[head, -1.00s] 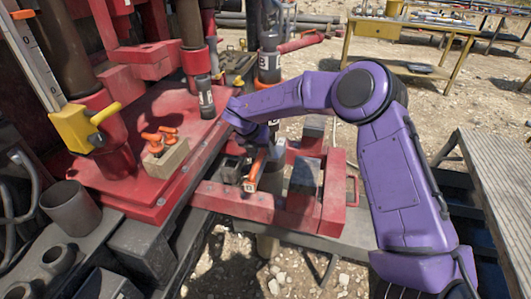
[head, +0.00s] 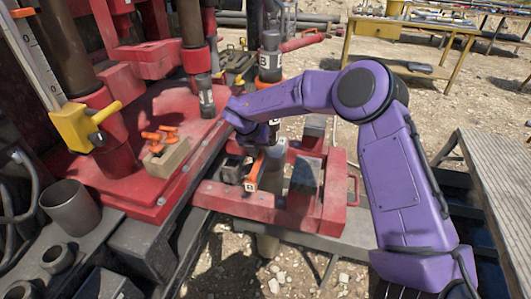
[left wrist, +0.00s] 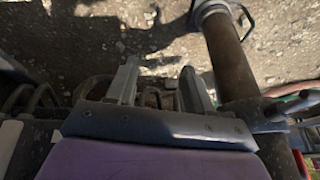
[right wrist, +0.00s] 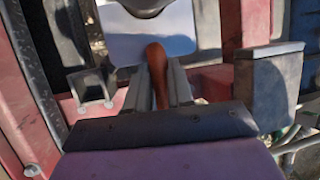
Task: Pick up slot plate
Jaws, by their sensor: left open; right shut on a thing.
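In the right wrist view a pale plate (right wrist: 183,38), which looks like the slot plate, lies beyond my fingers, with a dark round pipe end at its top edge. An orange-brown handle (right wrist: 157,62) runs from it to between my fingers. My right gripper (right wrist: 158,88) is shut on this handle. In the head view the right gripper (head: 271,136) is low over the red frame, partly hidden by my purple wrist; I cannot make out the plate there. My left gripper (left wrist: 161,85) is open and empty over gravel in the left wrist view.
A red frame (head: 247,202) surrounds the right gripper's area, with a dark open box (head: 236,168) beside it. The red machine deck (head: 130,200) and an upright pipe (head: 270,65) stand close by. A yellow table (head: 398,28) is at the back. A pipe (left wrist: 228,55) passes beside my left gripper.

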